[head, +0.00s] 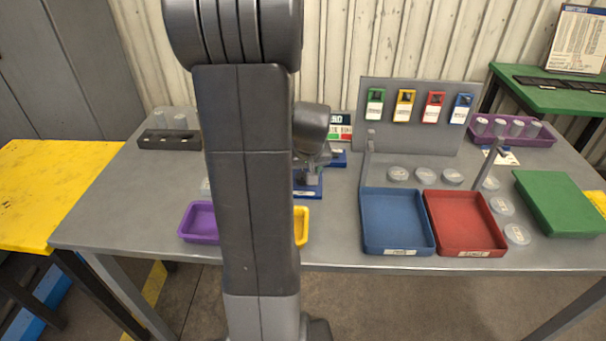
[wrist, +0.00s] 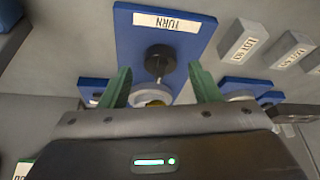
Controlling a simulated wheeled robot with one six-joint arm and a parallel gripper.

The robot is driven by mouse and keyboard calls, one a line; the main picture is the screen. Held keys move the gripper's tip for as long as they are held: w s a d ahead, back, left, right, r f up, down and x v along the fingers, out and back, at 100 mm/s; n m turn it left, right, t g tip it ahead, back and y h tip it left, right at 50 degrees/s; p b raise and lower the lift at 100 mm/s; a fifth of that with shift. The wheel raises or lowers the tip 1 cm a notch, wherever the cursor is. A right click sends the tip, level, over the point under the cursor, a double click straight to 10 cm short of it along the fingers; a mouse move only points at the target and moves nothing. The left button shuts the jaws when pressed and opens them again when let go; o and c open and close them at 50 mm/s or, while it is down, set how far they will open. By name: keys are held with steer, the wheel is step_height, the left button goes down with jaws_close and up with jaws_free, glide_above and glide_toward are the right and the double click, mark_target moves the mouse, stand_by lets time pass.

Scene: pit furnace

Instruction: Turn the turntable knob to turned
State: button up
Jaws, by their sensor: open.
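In the wrist view a blue plate (wrist: 190,40) carries a white label reading TURN, seen upside down. A round black knob (wrist: 160,58) stands on this plate, with a thin metal stem or pointer below it in the picture. My gripper (wrist: 159,68) is open, its two green fingers apart on either side of the knob's stem, with a gap on both sides. I cannot tell how far the tips are from the knob in depth. In the head view my arm hides most of the blue fixtures (head: 312,190) and the fingers.
Grey blocks (wrist: 242,41) with labels stand to the right in the wrist view. In the head view, a blue tray (head: 397,246) and a red tray (head: 468,248) lie right of my arm, a purple tray (head: 200,226) left. An upright grey panel (head: 420,140) stands behind.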

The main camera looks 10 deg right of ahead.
steer(key=shift+x, duration=1.2)
steer(key=c, duration=1)
